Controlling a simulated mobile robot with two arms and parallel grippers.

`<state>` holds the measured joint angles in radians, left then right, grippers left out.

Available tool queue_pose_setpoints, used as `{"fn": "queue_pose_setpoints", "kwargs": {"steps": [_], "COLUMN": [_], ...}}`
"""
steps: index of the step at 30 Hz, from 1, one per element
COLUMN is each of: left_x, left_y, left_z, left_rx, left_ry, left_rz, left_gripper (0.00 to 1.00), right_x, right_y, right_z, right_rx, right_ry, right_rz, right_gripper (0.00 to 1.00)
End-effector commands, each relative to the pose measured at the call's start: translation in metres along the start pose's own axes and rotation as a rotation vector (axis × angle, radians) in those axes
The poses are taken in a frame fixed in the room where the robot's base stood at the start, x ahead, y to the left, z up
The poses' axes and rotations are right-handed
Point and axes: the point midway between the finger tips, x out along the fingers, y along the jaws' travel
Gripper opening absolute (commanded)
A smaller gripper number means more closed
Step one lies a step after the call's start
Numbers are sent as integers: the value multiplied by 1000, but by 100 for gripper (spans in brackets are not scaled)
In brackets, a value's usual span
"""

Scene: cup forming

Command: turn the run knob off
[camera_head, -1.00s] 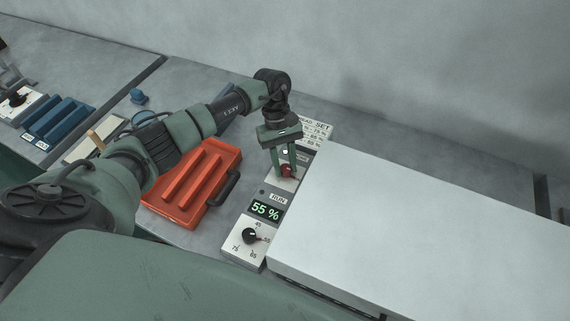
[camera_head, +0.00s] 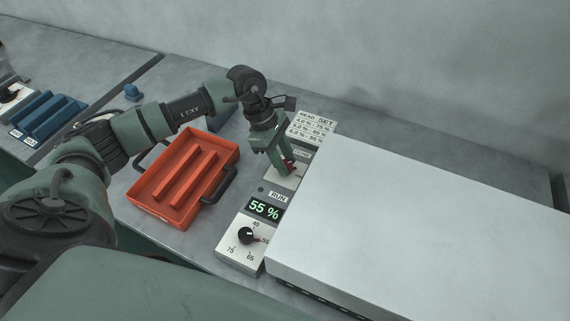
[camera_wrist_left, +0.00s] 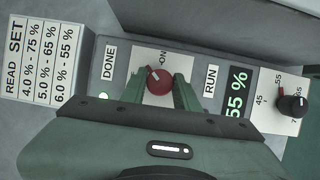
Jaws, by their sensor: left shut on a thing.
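The run knob (camera_wrist_left: 159,82) is red with a white mark and sits on a light plate of the grey control panel (camera_wrist_left: 142,45). An ON label is just above it in the wrist view. Its white mark points up and left, to the left of the ON label. My left gripper (camera_wrist_left: 160,90) is shut on the knob, one finger on each side. In the head view the left gripper (camera_head: 284,164) comes down on the knob (camera_head: 290,168) from above, hiding part of it. A small light near the DONE label is lit. My right gripper is not in view.
A black dial (camera_head: 247,236) and a green 55 % display (camera_head: 264,209) are at the panel's near end. A large pale box (camera_head: 420,220) stands close on the right. An orange tray (camera_head: 188,178) with a dark handle lies left. A set-point card (camera_head: 316,127) is behind.

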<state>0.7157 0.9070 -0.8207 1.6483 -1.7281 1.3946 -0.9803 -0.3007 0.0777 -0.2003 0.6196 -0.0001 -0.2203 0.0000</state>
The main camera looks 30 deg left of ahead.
Motion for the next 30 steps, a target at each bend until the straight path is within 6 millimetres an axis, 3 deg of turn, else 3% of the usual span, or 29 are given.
{"fn": "queue_pose_setpoints", "kwargs": {"steps": [18, 30], "left_x": [2, 1], "left_y": [-2, -2], "left_z": [-1, 1], "left_rx": [-510, -690], "left_ry": [0, 0], "left_rz": [216, 288], "left_gripper": [0, 0], "right_x": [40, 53], "right_y": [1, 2], "right_z": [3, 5], "right_rx": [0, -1], "right_ry": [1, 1], "right_rz": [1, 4], "right_gripper": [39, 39]}}
